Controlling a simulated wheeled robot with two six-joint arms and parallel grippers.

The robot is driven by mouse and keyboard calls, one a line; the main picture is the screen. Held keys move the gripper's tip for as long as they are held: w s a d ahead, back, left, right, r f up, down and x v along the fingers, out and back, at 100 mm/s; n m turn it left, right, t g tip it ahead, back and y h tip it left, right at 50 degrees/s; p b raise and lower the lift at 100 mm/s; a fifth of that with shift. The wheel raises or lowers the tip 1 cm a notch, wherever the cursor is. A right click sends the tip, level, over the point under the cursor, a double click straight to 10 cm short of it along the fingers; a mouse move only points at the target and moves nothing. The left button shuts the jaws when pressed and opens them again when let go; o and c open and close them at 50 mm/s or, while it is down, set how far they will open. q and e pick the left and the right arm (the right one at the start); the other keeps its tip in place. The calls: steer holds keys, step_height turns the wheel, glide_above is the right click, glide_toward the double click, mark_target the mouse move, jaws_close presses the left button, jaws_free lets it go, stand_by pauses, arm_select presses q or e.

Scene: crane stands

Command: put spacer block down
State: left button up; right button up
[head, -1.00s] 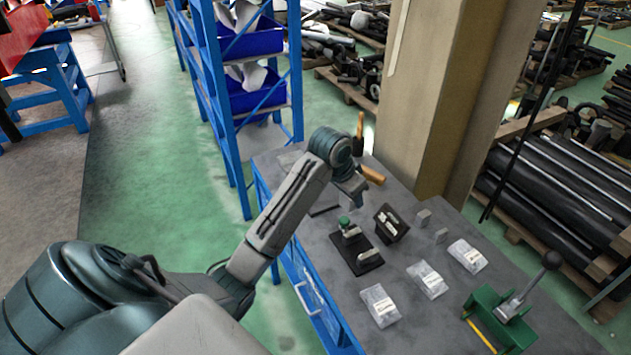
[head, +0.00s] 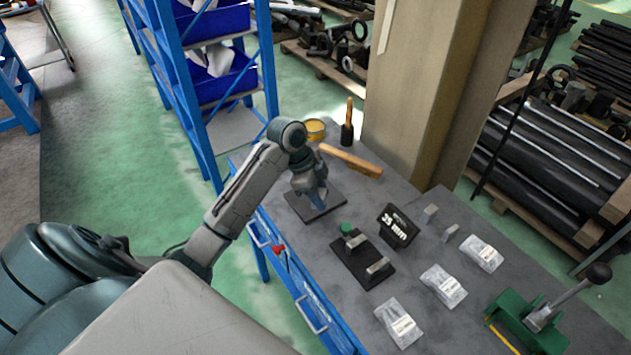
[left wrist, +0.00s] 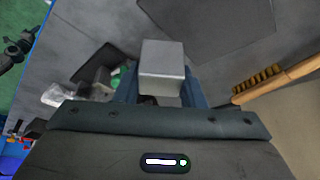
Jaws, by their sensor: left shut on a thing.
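My left gripper (head: 316,200) is shut on the spacer block, a plain grey block (left wrist: 162,68) that shows between the fingers in the left wrist view. In the head view the gripper points down over a flat dark plate (head: 333,203) on the bench, and the block is hidden or too small to make out. The plate also shows in the left wrist view (left wrist: 225,25), beyond the block. I cannot tell whether the block touches anything below. My right gripper is not in view.
A wooden-handled brush (head: 350,160) lies near the plate. A blue shelf (head: 190,90) is behind.

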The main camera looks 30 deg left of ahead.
arm_select(q)
steer(key=w+a, duration=0.2)
steer(key=w+a+p, duration=0.1)
steer(key=w, duration=0.1)
steer(key=shift+w+a+f, duration=0.1)
steer(key=shift+a+f, duration=0.05)
steer(key=shift+a, duration=0.25)
steer(key=shift+w+a+f+p, duration=0.15)
steer(key=shift+w+a+p, duration=0.1)
steer(key=shift+p, duration=0.1)
step_height(320, 180, down, 3)
steer(key=shift+p, duration=1)
steer(key=shift+f, duration=0.25)
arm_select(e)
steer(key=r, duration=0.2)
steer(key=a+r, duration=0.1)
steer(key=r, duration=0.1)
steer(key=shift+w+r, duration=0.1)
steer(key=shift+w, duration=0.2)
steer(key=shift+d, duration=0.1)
arm_select(q)
steer(key=o, duration=1.2)
steer(key=shift+f, duration=0.15)
steer(key=shift+c, duration=0.2)
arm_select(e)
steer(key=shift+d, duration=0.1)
